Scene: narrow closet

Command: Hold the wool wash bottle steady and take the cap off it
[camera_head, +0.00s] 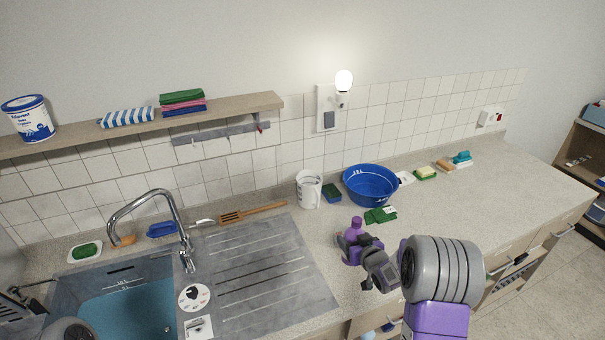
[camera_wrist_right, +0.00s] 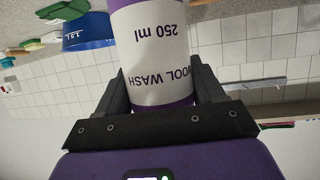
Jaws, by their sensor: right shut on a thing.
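The wool wash bottle (camera_wrist_right: 155,55) has a white label reading "WOOL WASH 250 ml", upside down in the right wrist view, and purple at its edge. In the head view its purple top (camera_head: 356,225) shows above the counter; I cannot make out cap from bottle there. My right gripper (camera_head: 368,256) is shut on the bottle, with dark fingers on both sides of it in the wrist view (camera_wrist_right: 160,100). The cap is out of the wrist view. Part of my left arm, with a dark gripper part (camera_head: 18,305), shows at the lower left, cut by the frame edge, far from the bottle.
A sink (camera_head: 120,300) with a tap (camera_head: 150,205) is at the left, beside a ribbed drainer (camera_head: 265,265). A white jug (camera_head: 309,192), a blue basin (camera_head: 371,188) and a green cloth (camera_head: 381,215) stand behind the bottle. The counter right of it is mostly clear.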

